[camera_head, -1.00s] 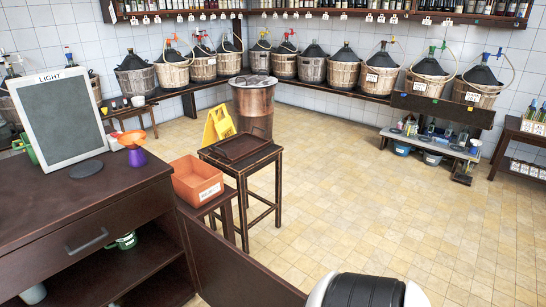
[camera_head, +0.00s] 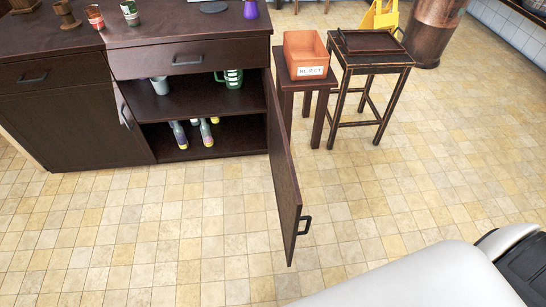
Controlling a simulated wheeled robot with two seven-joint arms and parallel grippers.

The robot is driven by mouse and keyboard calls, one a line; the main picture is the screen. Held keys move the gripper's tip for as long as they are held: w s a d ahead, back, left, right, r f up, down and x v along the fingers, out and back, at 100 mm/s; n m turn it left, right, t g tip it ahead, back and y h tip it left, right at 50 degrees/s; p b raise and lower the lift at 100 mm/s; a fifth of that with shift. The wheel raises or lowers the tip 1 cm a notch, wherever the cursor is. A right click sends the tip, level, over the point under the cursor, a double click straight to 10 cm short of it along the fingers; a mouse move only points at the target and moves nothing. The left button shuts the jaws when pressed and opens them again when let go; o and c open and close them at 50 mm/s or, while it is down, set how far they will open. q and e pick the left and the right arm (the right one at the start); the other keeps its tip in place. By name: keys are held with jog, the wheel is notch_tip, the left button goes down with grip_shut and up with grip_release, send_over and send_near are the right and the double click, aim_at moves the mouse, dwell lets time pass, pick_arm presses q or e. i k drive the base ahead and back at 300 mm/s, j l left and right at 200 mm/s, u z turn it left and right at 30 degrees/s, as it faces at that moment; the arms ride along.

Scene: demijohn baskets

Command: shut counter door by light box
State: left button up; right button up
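The dark brown counter door (camera_head: 283,170) stands wide open, swung out from the right edge of the counter (camera_head: 215,55) toward me. Its black handle (camera_head: 304,225) is near the free edge, on the right-hand face. The open compartment shows a shelf (camera_head: 200,100) with a green mug (camera_head: 229,78) and a grey cup (camera_head: 160,85); bottles (camera_head: 195,133) lie below. The light box is cut off above the frame; a purple funnel (camera_head: 250,9) shows on the counter top. Neither of my grippers is in view.
A small stool (camera_head: 308,86) bearing an orange box (camera_head: 306,54) stands just right of the door. A taller stool (camera_head: 375,58) with a dark tray (camera_head: 369,41) is beside it. The tiled floor (camera_head: 150,225) left of the door is clear.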

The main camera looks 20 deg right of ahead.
aim_at(289, 204)
jog(key=l, duration=1.7)
